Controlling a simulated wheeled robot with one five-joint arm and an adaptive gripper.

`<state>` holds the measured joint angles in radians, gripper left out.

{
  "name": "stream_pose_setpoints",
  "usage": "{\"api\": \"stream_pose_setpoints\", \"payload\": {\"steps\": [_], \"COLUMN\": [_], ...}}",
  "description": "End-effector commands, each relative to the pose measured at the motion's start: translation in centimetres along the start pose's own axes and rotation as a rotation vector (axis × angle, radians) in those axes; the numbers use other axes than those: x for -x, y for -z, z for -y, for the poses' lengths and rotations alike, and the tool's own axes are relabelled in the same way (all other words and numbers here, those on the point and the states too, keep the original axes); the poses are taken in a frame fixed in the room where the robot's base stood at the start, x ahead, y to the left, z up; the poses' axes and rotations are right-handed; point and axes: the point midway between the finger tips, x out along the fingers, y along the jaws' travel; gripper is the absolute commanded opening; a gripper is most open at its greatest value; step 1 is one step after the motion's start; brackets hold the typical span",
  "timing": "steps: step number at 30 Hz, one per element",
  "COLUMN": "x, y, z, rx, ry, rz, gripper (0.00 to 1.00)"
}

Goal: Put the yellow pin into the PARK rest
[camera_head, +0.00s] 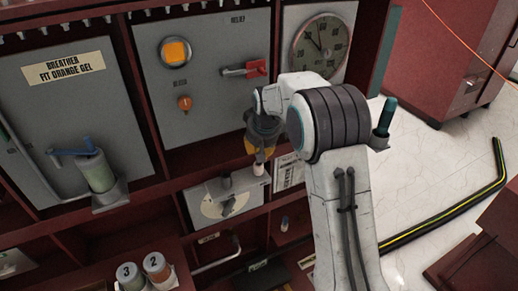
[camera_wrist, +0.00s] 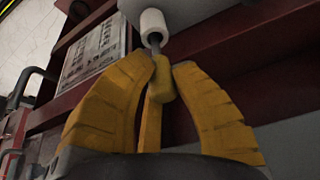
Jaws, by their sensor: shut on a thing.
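My gripper (camera_wrist: 160,72) has yellow fingers shut on the yellow pin (camera_wrist: 161,82) by its yellow head. The pin's grey shaft (camera_wrist: 155,46) points away from the fingers to a white sleeve (camera_wrist: 153,24). The shaft's far end meets the sleeve's opening in the wrist view; I cannot tell how deep it sits. In the head view my gripper (camera_head: 260,150) points down just above a small white sleeve (camera_head: 258,169) at the upper right of a grey dial box (camera_head: 225,197). The pin is mostly hidden there by the gripper. No readable PARK label shows.
A grey panel (camera_head: 205,112) with an orange lamp (camera_head: 175,52) and a red-handled lever (camera_head: 255,69) stands behind my arm. A round gauge (camera_head: 322,47) is at upper right. A green cylinder (camera_head: 97,172) with a blue handle is at left. Numbered canisters (camera_head: 130,275) stand lower left.

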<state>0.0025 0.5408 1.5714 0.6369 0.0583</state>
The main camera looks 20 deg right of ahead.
Motion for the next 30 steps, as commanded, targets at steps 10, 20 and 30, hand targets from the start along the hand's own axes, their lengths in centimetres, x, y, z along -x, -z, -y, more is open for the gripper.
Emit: {"api": "stream_pose_setpoints", "payload": {"steps": [10, 20, 30], "x": [-0.8, -1.5, -1.7], "y": [-0.3, -0.6, -0.7], "z": [0.0, 0.0, 0.0], "rx": [0.0, 0.0, 0.0], "ry": [0.0, 0.0, 0.0], "rz": [0.0, 0.0, 0.0], "gripper": [0.0, 0.0, 0.35]}}
